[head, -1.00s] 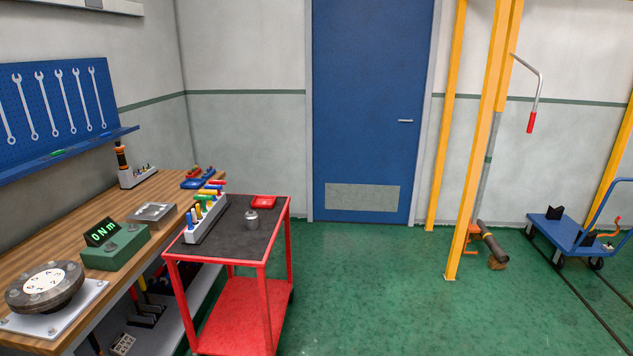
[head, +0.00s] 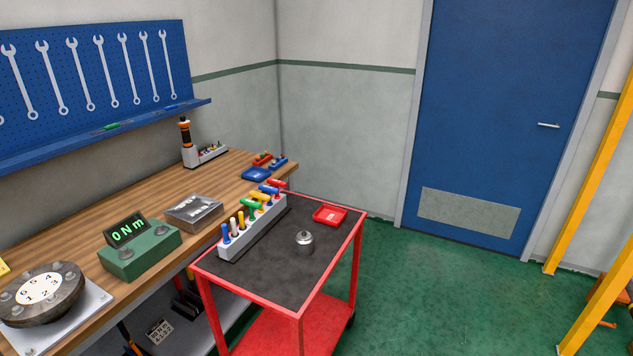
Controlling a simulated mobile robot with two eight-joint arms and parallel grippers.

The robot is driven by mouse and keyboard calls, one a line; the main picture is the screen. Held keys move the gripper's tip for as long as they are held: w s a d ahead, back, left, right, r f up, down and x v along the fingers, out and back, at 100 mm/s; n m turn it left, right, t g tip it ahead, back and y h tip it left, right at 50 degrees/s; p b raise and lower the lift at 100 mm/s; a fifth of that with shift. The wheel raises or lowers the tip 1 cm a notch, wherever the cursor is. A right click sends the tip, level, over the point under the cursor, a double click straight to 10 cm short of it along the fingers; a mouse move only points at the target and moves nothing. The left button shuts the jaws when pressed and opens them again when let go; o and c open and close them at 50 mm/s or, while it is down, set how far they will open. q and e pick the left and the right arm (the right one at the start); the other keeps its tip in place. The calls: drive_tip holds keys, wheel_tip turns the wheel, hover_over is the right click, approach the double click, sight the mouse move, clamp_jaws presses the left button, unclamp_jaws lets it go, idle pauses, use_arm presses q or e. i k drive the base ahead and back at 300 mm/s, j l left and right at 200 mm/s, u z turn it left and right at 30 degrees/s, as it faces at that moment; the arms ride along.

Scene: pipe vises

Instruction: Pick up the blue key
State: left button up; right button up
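A grey rack (head: 252,238) stands on the red cart and holds several coloured-handled tools. Among them is a blue T-shaped handle (head: 269,190) near the rack's far end, between a red T-handle (head: 277,183) and a yellow one (head: 261,196), with a green one (head: 251,204) nearer. At the near end a straight blue handle (head: 226,233) stands upright beside a white and a yellow one. I cannot tell for certain which blue one is the key. The tools' lower parts are hidden in the rack. Neither of my grippers shows.
The red cart (head: 323,285) stands against the wooden bench (head: 165,210). On its dark top are a metal weight (head: 304,243) and a red tray (head: 331,215). The bench holds a green torque meter (head: 140,252) and a round dial (head: 42,293). Green floor right of the cart is clear.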

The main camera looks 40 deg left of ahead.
sight(268, 189)
drive_tip(key=i, duration=0.8)
drive_tip(key=i+l, duration=0.15)
drive_tip(key=i, duration=0.65)
drive_tip(key=i+j+u, duration=0.1)
drive_tip(key=i+u, duration=0.75)
drive_tip(key=i+l+u, duration=0.1)
drive_tip(key=i+u, duration=0.2)
drive_tip(key=u, duration=0.15)
